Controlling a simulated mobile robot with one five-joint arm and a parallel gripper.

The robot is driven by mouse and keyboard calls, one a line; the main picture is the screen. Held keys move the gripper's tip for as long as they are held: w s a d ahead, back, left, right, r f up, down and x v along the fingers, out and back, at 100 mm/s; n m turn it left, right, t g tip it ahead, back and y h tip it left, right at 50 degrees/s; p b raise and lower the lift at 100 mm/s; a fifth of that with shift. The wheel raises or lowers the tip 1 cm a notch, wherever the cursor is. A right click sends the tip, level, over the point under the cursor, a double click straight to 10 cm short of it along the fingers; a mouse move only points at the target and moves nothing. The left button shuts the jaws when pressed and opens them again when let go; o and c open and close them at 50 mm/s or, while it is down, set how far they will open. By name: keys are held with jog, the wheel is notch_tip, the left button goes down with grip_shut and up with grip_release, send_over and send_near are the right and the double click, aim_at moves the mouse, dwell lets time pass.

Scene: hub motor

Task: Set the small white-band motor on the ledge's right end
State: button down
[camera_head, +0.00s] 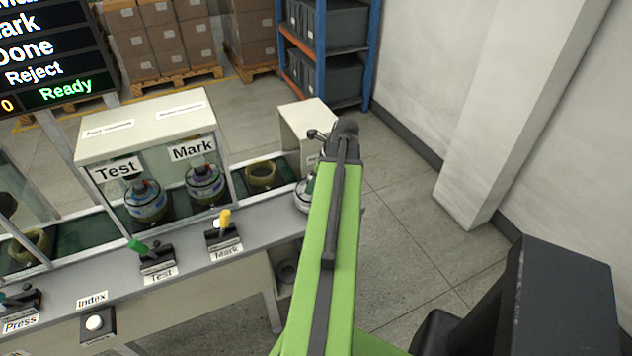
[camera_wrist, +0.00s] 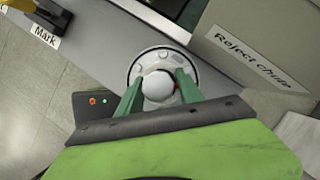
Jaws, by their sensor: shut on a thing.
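The small motor (camera_wrist: 148,59) is a pale round body with a shaft knob on top, seen from above in the wrist view. My gripper (camera_wrist: 160,90) has its two green fingers shut on either side of that knob. In the head view a pale sliver of the motor (camera_head: 302,196) shows at the right end of the grey ledge (camera_head: 190,262); my green arm hides the rest and the gripper. I cannot tell whether the motor's base touches the ledge. The ledge also shows in the wrist view (camera_wrist: 104,17).
The Reject Chute box (camera_wrist: 255,45) stands close right of the motor. The yellow Mark lever (camera_head: 224,219) and green Test lever (camera_head: 138,246) stand on the ledge to the left. Two motors (camera_head: 146,200) sit behind glass. Open floor (camera_head: 400,235) lies to the right.

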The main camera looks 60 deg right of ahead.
jog(key=shift+f+b, duration=0.65)
jog(key=shift+f, duration=0.55)
jog(key=c, duration=0.8)
grip_release()
jog(key=shift+r, duration=0.1)
jog(key=shift+o, duration=0.2)
jog(key=shift+s+r, duration=0.1)
jog(key=p+v, duration=1.1)
jog(key=v, duration=0.1)
